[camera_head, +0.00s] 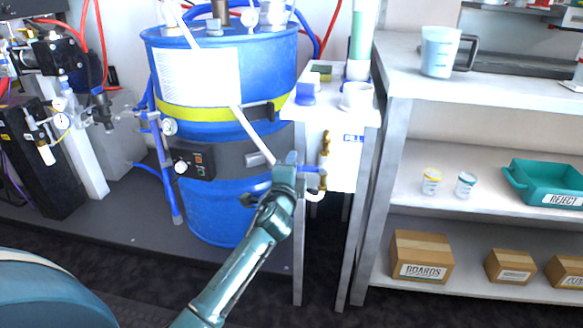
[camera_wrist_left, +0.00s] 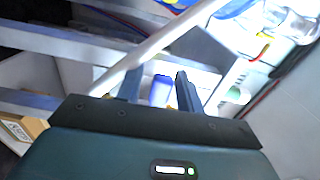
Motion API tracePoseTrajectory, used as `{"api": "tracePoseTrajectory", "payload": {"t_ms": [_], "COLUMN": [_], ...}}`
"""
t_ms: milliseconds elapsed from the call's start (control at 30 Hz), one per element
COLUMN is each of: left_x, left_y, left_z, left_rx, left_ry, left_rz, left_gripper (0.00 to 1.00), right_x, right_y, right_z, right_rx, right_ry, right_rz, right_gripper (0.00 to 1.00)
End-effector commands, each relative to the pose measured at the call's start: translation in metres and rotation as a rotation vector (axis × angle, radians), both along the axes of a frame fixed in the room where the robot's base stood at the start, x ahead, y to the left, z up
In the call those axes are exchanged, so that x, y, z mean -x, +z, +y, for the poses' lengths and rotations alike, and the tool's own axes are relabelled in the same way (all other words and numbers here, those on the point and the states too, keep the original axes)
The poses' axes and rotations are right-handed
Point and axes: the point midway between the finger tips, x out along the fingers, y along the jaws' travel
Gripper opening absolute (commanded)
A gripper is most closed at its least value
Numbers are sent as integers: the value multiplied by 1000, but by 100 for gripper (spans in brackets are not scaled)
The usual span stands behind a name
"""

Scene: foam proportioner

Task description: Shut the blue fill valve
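The blue fill valve (camera_head: 314,170) is a small blue handle on the brass fitting (camera_head: 325,149), on the front of a white tank under a "FILL" label. My left gripper (camera_head: 298,170) is at the handle's left side in the head view, and its fingertips are partly hidden there. In the left wrist view the two fingers (camera_wrist_left: 160,88) stand apart. A blue shape (camera_wrist_left: 160,91) shows between them; I cannot tell whether it is the handle or touches a finger. My right gripper is not in view.
A blue drum (camera_head: 225,100) stands left of the white tank (camera_head: 345,165). A thin white rod (camera_head: 252,134) slants down to my left wrist. A shelf (camera_head: 480,150) on the right holds a jug, cups, a teal tray and boxes, close to the tank.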

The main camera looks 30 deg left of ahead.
Motion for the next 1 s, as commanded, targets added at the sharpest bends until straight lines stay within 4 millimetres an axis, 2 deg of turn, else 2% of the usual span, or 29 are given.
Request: {"api": "tracePoseTrajectory", "payload": {"t_ms": [267, 433, 800, 1000], "left_x": [0, 12, 89, 117], "left_y": [1, 2, 1, 1], "left_z": [0, -4, -25, -34], "left_rx": [-4, -3, 1, -1], "left_ry": [0, -1, 0, -1], "left_rz": [-2, 0, 2, 0], "left_gripper": [42, 42, 42, 42], "right_x": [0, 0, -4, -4], "right_y": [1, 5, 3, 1], "right_z": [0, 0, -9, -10], "right_rx": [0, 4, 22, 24], "right_ry": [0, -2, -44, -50], "right_rz": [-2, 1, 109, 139], "right_gripper": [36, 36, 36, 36]}}
